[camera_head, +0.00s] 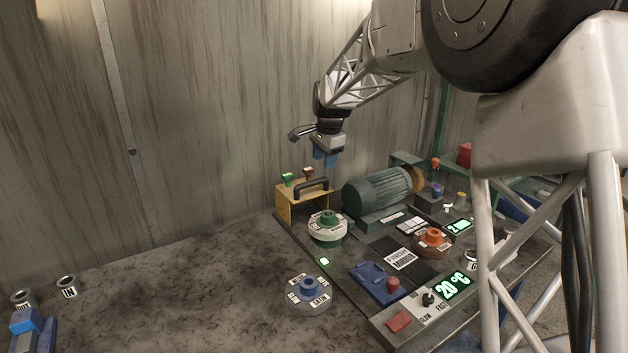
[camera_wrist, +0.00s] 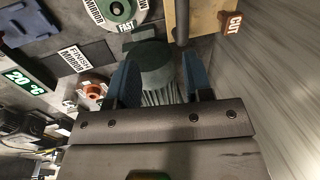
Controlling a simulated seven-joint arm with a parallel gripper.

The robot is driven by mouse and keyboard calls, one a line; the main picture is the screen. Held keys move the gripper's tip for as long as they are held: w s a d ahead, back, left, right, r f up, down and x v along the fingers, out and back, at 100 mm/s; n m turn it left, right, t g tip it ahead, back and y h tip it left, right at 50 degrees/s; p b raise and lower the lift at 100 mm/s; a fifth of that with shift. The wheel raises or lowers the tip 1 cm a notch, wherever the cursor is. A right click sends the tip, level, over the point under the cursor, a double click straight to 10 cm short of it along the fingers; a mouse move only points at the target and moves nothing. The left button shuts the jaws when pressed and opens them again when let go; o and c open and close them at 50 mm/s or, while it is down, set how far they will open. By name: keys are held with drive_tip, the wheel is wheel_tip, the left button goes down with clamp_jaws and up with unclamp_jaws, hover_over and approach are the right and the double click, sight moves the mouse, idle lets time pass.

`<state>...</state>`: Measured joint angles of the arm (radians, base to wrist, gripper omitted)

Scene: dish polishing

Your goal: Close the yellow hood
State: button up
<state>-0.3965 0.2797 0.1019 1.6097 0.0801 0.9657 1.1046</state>
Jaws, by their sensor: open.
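The yellow hood (camera_head: 284,207) is a box-like cover with a dark arched handle (camera_head: 311,184) on top, at the back left of the workbench panel. In the wrist view part of the yellow hood (camera_wrist: 169,14) shows at the top edge, right of centre. My gripper (camera_head: 325,161) hangs above and slightly right of the hood, pointing down, with its blue fingers apart and empty. In the wrist view my gripper (camera_wrist: 161,84) is over the green motor (camera_wrist: 155,62), touching nothing that I can see. Whether the hood is fully open or partly lowered I cannot tell.
The ribbed green motor (camera_head: 378,192) stands right of the hood. A green and white round dial (camera_head: 328,226) stands in front of it. An orange dial (camera_head: 433,239), a blue block (camera_head: 372,281) and displays fill the panel. A wall rises behind. The bench at left is mostly clear.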

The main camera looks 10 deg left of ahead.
sight(313, 181)
drive_tip(key=a, duration=0.1)
drive_tip(key=w+a+f, duration=0.1)
drive_tip(key=w+a, duration=0.1)
drive_tip(key=shift+a+f, duration=0.1)
drive_tip(key=shift+f, duration=0.15)
drive_tip(key=shift+f, duration=0.1)
drive_tip(key=shift+w+a+f, duration=0.15)
drive_tip(key=shift+f, duration=1.1)
drive_tip(key=shift+w+a+f, duration=0.2)
drive_tip(key=shift+f, duration=1)
drive_tip(key=shift+w+a+f, duration=0.15)
drive_tip(key=shift+f, duration=1.1)
clamp_jaws()
